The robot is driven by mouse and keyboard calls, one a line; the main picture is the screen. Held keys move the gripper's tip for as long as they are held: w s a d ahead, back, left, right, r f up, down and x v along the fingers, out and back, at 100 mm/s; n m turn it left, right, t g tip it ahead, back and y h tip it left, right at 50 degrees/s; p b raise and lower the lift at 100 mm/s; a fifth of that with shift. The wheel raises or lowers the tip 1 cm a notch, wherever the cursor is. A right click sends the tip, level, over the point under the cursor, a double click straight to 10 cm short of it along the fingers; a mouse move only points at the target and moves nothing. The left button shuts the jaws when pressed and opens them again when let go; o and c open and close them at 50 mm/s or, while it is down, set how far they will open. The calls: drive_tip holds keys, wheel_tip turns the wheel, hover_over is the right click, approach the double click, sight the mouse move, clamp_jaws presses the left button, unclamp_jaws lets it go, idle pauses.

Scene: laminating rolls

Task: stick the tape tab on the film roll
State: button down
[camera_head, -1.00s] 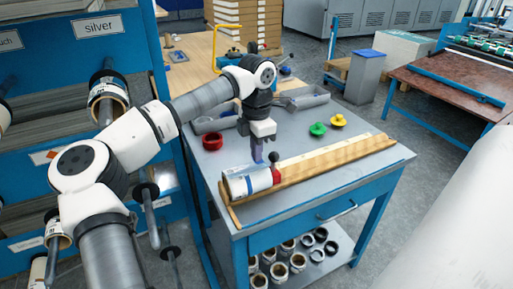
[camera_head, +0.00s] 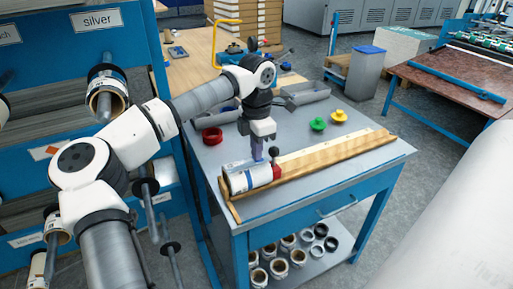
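The film roll (camera_head: 249,178) is a short white and silver cylinder with a blue band. It lies on its side at the left end of the wooden trough on the grey worktable. My gripper (camera_head: 257,157) points down just above the roll, with its fingertips close to or at the roll's upper side. I cannot tell whether they touch it. The fingers look close together, but at this size I cannot tell whether they are open or shut. The tape tab is not distinguishable.
The wooden trough (camera_head: 335,153) runs along the table front (camera_head: 330,176). A red piece with a dark knob (camera_head: 276,165) stands at the roll's right end. A red ring (camera_head: 212,136), green piece (camera_head: 318,124), yellow piece (camera_head: 338,116) and grey trays (camera_head: 305,92) lie behind.

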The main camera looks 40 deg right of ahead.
drive_tip(key=shift+f, duration=0.1)
drive_tip(key=c, duration=1.6)
unclamp_jaws()
drive_tip(key=shift+o, duration=0.2)
wheel_tip(320, 180, up, 14)
drive_tip(key=shift+b, duration=0.35)
drive_tip(key=shift+s+f, duration=0.1)
drive_tip(key=shift+f, duration=0.05)
